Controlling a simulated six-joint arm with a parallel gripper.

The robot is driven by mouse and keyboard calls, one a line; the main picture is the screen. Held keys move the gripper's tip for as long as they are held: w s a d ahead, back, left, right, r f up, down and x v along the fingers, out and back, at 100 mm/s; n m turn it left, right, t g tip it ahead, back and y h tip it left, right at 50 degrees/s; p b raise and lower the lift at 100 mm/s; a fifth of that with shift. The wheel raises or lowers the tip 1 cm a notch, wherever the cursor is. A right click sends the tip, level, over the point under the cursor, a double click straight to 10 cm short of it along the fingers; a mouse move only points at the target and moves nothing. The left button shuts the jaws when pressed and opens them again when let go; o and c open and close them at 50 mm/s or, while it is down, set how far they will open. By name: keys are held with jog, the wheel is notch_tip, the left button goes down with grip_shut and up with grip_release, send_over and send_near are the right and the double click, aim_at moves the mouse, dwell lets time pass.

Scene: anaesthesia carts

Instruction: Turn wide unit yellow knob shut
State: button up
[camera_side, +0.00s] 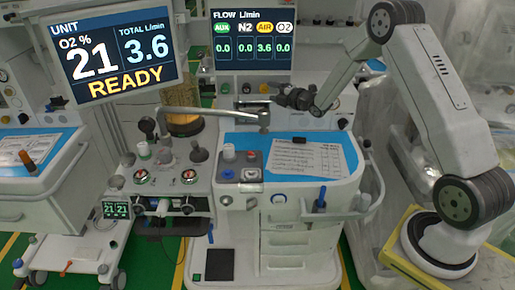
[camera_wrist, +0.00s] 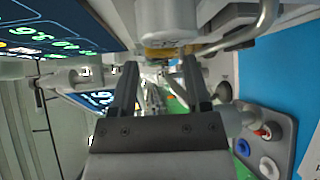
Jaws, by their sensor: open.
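The wide unit's flow screen (camera_side: 252,40) shows AUX 0.0, N2 0.0, AIR 3.6 under a yellow label, and O2 0.0. A row of small round knobs (camera_side: 246,88) sits on the pale panel below it. The yellow knob cannot be told apart clearly there; my gripper covers part of that area. My gripper (camera_side: 277,97) reaches in from the right at about the row's height, just in front of its right part. In the wrist view my gripper (camera_wrist: 160,68) has its two dark fingers spread with nothing between them. A pale round part shows just beyond the fingertips.
A metal bar with a round end (camera_side: 264,118) juts out below my gripper. The blue worktop (camera_side: 235,140) holds a printed sheet (camera_side: 308,157), a small black object (camera_side: 299,140) and a grey control block (camera_side: 240,158). A large READY screen (camera_side: 112,55) hangs at left.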

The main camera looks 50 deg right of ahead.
aim_at(267, 90)
jog(key=shift+w+f, duration=0.15)
jog(key=shift+w, duration=0.95)
jog(key=shift+w+f, duration=0.15)
jog(key=shift+w, duration=0.95)
grip_shut()
